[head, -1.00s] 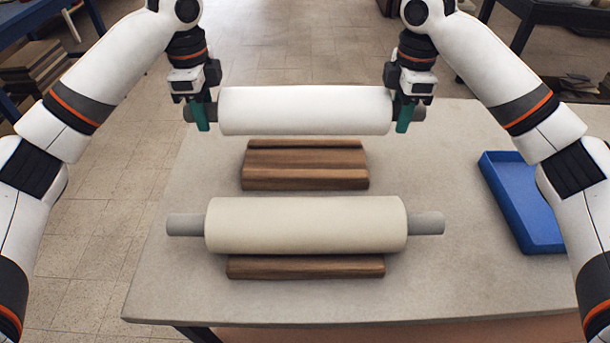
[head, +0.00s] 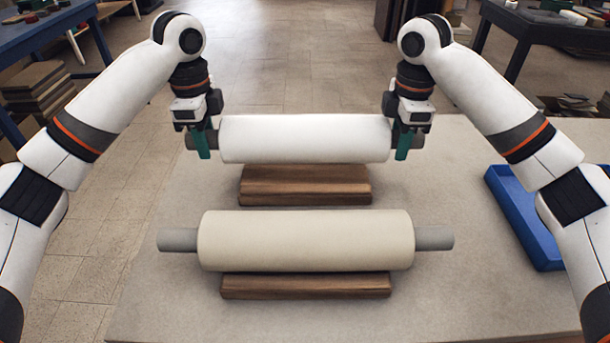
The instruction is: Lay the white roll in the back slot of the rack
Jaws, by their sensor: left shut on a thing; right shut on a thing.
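The white roll (head: 305,138) is held level between my two grippers, by its grey end pins. My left gripper (head: 201,142) is shut on its left pin and my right gripper (head: 404,142) on its right pin. The roll shows over the far edge of the back wooden block of the rack (head: 305,188) and hides part of it; I cannot tell whether it touches. A cream roll (head: 305,241) with grey pins lies nearer, over the front wooden block of the rack (head: 305,286).
The rack blocks are on a pale grey table (head: 150,300). A blue tray (head: 522,222) is at the right, close to my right arm. Boards (head: 45,95) are stacked at the far left, off the table. The table's left part is clear.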

